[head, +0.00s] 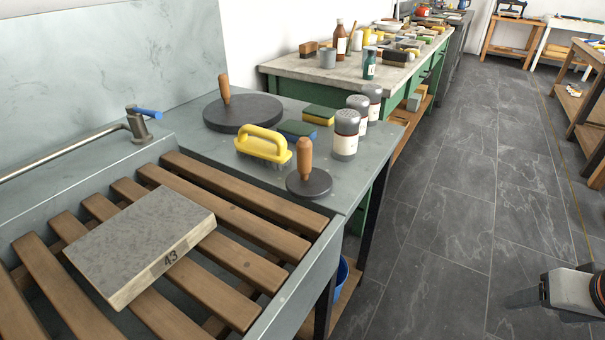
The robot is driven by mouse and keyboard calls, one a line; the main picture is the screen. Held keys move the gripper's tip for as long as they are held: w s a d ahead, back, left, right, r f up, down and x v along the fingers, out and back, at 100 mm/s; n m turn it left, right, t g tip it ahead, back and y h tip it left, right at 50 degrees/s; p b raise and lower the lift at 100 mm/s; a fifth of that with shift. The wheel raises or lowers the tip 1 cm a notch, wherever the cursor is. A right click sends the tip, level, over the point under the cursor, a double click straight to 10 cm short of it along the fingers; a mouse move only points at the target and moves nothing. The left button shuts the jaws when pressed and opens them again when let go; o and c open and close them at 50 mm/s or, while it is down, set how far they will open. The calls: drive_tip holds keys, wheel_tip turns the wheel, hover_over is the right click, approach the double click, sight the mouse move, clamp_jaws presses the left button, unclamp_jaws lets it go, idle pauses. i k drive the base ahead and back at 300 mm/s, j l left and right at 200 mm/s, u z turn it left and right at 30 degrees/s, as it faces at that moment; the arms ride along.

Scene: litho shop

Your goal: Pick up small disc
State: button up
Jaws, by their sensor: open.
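The small disc (318,186) is dark grey with an upright wooden handle. It lies flat near the front right edge of the grey counter (372,152), beside the slatted rack. A larger dark disc (243,113) with a similar wooden handle lies farther back to the left. My gripper (520,297) is at the lower right, over the floor and well apart from the counter. Its jaws are open and nothing shows between them; part of it is cut off by the picture's edge.
A yellow-handled brush (263,144) stands just left of the small disc, and shakers (346,134) stand just behind it. Two sponges (297,130) lie beyond. A stone block marked 43 (140,240) rests on the wooden slats (215,290). The floor (445,225) right of the counter is clear.

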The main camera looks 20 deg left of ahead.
sight(308, 183)
drive_tip(key=u, duration=1.1)
